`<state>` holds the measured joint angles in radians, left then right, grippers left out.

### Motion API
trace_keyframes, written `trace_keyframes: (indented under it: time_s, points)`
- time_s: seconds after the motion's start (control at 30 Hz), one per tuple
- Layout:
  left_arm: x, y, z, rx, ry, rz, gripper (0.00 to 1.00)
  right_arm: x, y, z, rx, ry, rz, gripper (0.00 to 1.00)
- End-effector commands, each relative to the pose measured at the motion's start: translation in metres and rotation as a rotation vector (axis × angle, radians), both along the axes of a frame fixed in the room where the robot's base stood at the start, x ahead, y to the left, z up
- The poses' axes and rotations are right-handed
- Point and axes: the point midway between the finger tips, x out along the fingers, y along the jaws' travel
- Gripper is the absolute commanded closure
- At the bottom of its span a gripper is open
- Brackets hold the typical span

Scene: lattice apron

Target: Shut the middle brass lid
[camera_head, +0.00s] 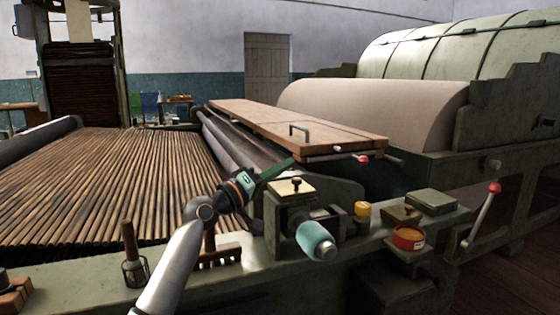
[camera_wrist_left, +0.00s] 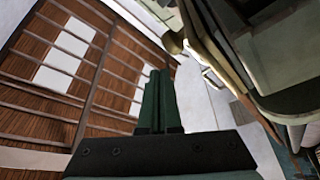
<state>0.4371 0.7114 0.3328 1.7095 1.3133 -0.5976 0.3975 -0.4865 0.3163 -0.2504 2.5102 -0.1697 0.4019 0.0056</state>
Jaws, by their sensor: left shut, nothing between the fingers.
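A brass lid (camera_head: 291,188) with a small dark knob lies flat on top of a green housing with a teal-capped cylinder on its front. A smaller brownish lid with a knob (camera_head: 402,213) sits further right, and a green square lid (camera_head: 431,200) beyond it. I cannot tell for sure which is the middle brass lid. My left gripper (camera_head: 287,163) is shut and empty, just behind and above the first brass lid. Its green fingers show together in the left wrist view (camera_wrist_left: 158,80). Any gap between fingers and lid is unclear. My right gripper is not in view.
A yellow pot (camera_head: 362,209) and a red tin (camera_head: 409,238) stand right on the ledge. A long wooden board (camera_head: 290,125) with a handle lies behind. A red-knobbed lever (camera_head: 482,215) stands at right. Wooden slats (camera_head: 110,190) fill the left.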

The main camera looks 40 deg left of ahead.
Motion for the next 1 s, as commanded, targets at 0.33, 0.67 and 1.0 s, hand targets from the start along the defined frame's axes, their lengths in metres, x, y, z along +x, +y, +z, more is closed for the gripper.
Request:
trace_keyframes:
  time_s: [0.33,0.67,1.0]
  points:
    - [-0.004,-0.006,-0.018,-0.001,0.000,0.001,1.00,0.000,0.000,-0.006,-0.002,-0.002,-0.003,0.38]
    - [-0.004,-0.008,-0.024,-0.001,0.002,0.000,1.00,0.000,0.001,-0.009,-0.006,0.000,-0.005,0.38]
    - [-0.003,-0.009,-0.028,-0.001,0.008,-0.004,1.00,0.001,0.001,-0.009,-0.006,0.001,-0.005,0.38]
